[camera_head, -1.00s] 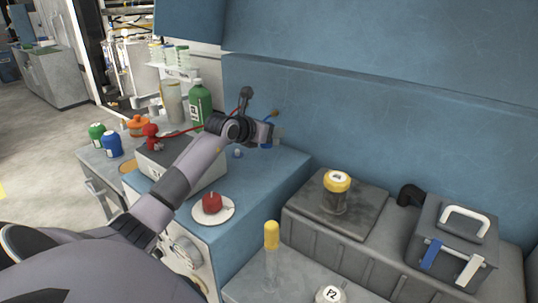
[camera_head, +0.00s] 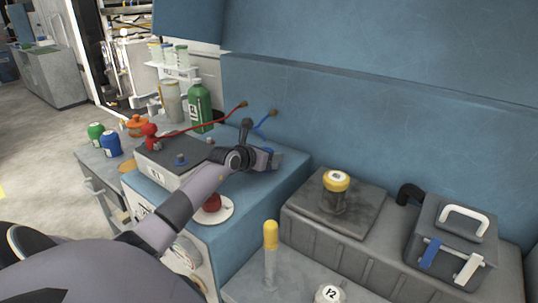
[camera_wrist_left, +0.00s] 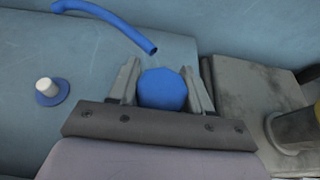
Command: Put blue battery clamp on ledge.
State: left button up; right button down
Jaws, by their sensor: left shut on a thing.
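My left gripper (camera_head: 276,160) is shut on the blue battery clamp. In the left wrist view the clamp (camera_wrist_left: 162,88) is a rounded blue piece between the two fingers. In the head view it is mostly hidden by the gripper. The gripper is low over the blue ledge (camera_head: 292,172), near its right end; I cannot tell whether the clamp touches it. A blue cable (camera_head: 265,122) hangs from the wall behind, and its end also shows in the left wrist view (camera_wrist_left: 140,40). The grey battery (camera_head: 160,165) stands to the left, with a red clamp (camera_head: 150,131) at its far left corner.
A blue disc with a white post (camera_wrist_left: 50,92) sits on the ledge left of the gripper. A green bottle (camera_head: 200,105) stands behind the battery. A yellow-topped jar (camera_head: 335,190) stands on the grey case at right.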

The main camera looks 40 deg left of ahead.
pick_arm(q)
jog(key=o, duration=1.1)
jog(key=shift+r, duration=0.1)
jog(key=shift+s, duration=0.15)
jog(key=v, duration=1.1)
jog(key=shift+s+d+r, duration=0.1)
jog(key=shift+s+r, duration=0.1)
jog(key=shift+s, duration=0.15)
